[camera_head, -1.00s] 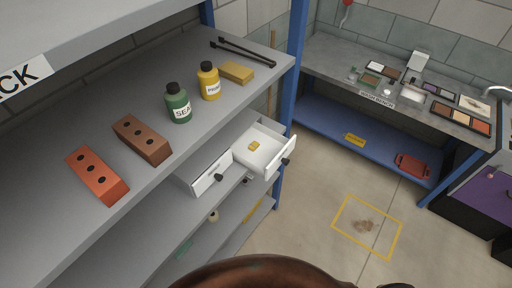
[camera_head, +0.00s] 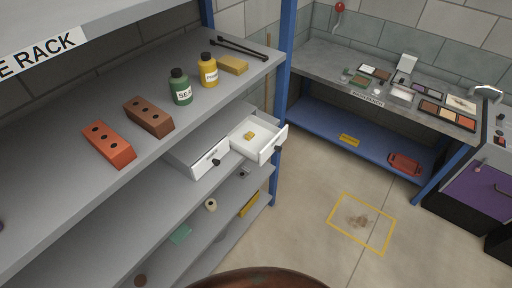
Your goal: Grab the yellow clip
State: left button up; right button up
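A small yellow object that looks like the yellow clip (camera_head: 249,136) lies inside the open white drawer (camera_head: 268,153). The drawer is pulled out under the rack's upper shelf, near the blue post. The clip is too small to make out its exact shape. Neither of my grippers shows in the head view.
A second white drawer (camera_head: 197,160) stands beside it on the left, with a black knob. Above, the shelf (camera_head: 105,95) holds hollow bricks (camera_head: 108,144), a green bottle (camera_head: 181,88) and a yellow bottle (camera_head: 208,71). A blue post (camera_head: 283,90) stands close right. The floor (camera_head: 300,235) is clear around a yellow-outlined square.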

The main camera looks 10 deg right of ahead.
aim_at(249, 137)
jog(key=u, duration=0.05)
jog(key=k, duration=0.1)
jog(key=z, duration=1.55)
jog(key=i, duration=2.85)
jog(key=u, duration=2.95)
